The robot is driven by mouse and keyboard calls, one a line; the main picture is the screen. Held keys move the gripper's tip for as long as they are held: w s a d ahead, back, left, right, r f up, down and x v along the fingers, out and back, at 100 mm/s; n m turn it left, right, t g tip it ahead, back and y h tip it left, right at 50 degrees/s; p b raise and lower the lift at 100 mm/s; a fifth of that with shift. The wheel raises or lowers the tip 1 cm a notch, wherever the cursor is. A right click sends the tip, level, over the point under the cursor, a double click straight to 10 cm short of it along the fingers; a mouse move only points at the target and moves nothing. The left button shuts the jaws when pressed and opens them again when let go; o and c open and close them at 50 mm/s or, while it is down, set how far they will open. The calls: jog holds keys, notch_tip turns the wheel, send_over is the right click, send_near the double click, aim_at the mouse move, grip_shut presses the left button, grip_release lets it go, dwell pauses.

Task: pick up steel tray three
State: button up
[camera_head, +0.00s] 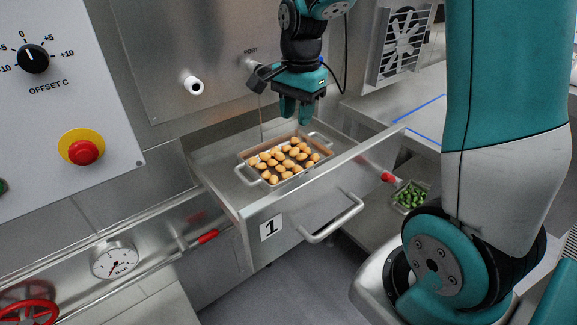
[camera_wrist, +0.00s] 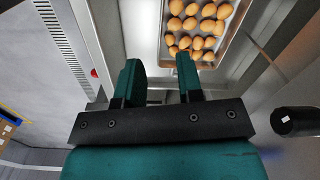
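I see no number on the tray itself. My gripper (camera_head: 294,110) hangs above the back edge of the tray, pointing down, with nothing in it. In the wrist view, the two teal fingers (camera_wrist: 159,78) stand apart, and the tray (camera_wrist: 237,30) with its pasta shows at the upper right, beyond the right finger. The fingers appear clear of the tray. The tray's far left part is cut off there.
The drawer front (camera_head: 330,204) has a bar handle. A second tray with green pieces (camera_head: 411,195) sits lower right. A pressure gauge (camera_head: 114,260) and red valve wheel (camera_head: 30,312) are lower left.

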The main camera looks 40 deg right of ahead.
jog(key=w+d+f+m, duration=0.1)
jog(key=d+f+m, duration=0.1)
jog(key=d+m, duration=0.15)
send_over(306, 169)
jog(key=shift+n, duration=0.25)
jog(key=f, duration=1.1)
jog(key=shift+a+f, duration=0.15)
jog(key=shift+a, duration=0.1)
jog(key=f, duration=0.5)
jog(key=shift+d+f, duration=0.3)
grip_shut()
